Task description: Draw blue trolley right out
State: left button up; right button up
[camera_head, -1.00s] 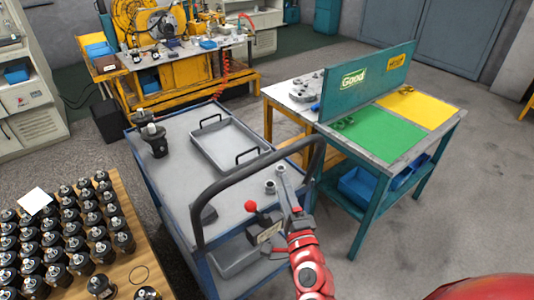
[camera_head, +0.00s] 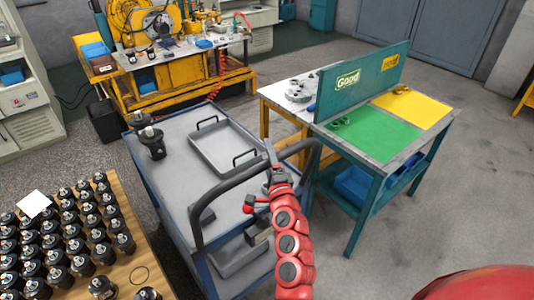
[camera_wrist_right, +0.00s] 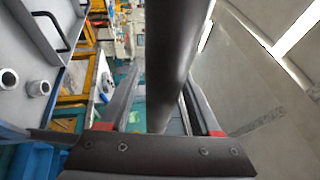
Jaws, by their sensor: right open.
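The blue trolley (camera_head: 185,182) has a grey top and a dark curved push handle (camera_head: 228,182) at its near end. My right gripper (camera_head: 270,152) is at the handle's upper bar, partly hidden by my red arm. In the right wrist view the handle bar (camera_wrist_right: 178,50) passes between the two open fingers (camera_wrist_right: 160,105). The fingers are apart and not closed on it. My left gripper is not in view.
A grey tray (camera_head: 225,145) and a black part (camera_head: 152,142) are on the trolley. A wooden table (camera_head: 120,272) of black parts stands at left. A teal-framed bench with a green mat (camera_head: 375,134) stands close at right. Floor is free at far right.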

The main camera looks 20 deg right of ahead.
grip_shut()
jog(key=shift+f, duration=0.1)
dwell(1.2)
